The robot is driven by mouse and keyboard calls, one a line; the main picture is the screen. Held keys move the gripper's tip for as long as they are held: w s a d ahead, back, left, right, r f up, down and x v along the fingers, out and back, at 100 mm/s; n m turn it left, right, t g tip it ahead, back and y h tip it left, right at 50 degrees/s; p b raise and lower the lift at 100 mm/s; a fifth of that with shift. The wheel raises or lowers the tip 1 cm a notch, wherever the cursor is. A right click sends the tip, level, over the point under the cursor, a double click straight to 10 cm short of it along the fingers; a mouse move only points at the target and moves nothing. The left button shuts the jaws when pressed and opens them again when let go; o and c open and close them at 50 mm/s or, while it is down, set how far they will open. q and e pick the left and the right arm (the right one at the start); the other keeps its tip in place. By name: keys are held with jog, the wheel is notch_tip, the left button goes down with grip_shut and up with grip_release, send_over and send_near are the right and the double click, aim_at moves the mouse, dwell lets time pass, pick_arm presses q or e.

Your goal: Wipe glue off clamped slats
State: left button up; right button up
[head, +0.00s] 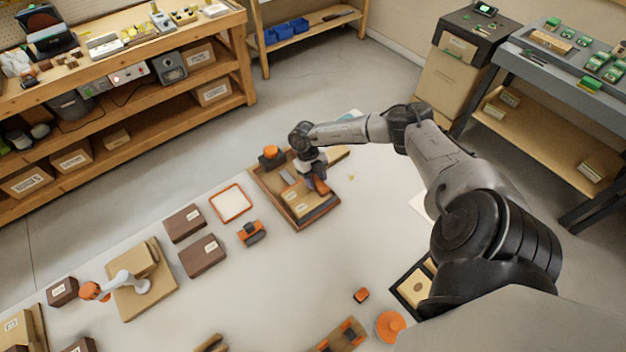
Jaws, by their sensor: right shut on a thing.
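My right gripper (315,177) reaches down over a wooden tray (312,220) near the far edge of the pale bench. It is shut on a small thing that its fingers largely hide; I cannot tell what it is. Tan slats (304,203) with pale labels lie in the tray under and beside the gripper. An orange and dark part (320,187) shows right at the fingers; I cannot tell whether it is a clamp on the slats. Another orange-topped dark item (271,155) sits at the tray's far left corner. Glue is too small to make out. My left gripper is out of view.
Left of the tray are an orange-rimmed white pad (231,203), an orange and black item (251,232) and brown boxes (202,256). A white and orange device (125,283) stands on a cardboard box. An orange disc (390,326) lies near the front. The bench middle is clear.

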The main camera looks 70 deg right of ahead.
jog(key=shift+r, duration=0.1)
jog(key=shift+r+p, duration=0.4)
jog(key=shift+p, duration=0.05)
jog(key=shift+r+p, duration=2.15)
jog(key=shift+r, duration=0.4)
jog(key=shift+a, duration=0.1)
